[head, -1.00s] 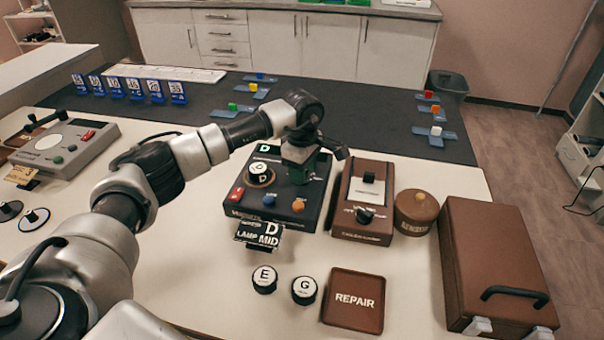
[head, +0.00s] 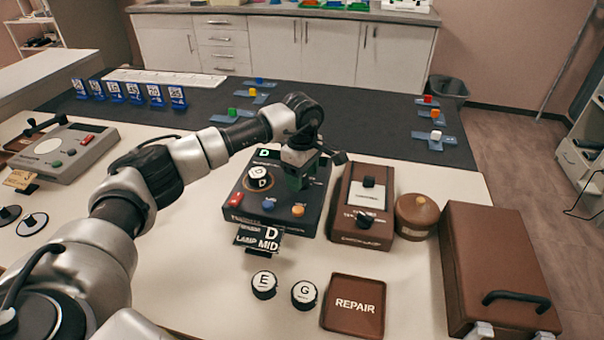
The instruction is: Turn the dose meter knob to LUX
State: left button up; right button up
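A black box with a D tag (head: 264,152) stands in the middle of the white table; its small lettering is too blurred for me to confirm it as the dose meter. On its top are a white-capped knob marked D (head: 259,173), a red switch (head: 235,199), a blue button (head: 269,207) and an orange button (head: 298,210). My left gripper (head: 296,186) points down over the box's right part, right of the D knob and apart from it. The gripper hides the panel there; its finger gap and any contact are unclear. My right gripper is not in view.
A brown box with a black knob (head: 363,218) and a round brown pot (head: 416,213) stand close on the right.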

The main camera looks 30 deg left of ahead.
pick_arm(q)
notch_tip(320, 180, up, 11)
jog(key=shift+b, duration=0.4)
jog(key=shift+f, duration=0.1)
dwell(0.4)
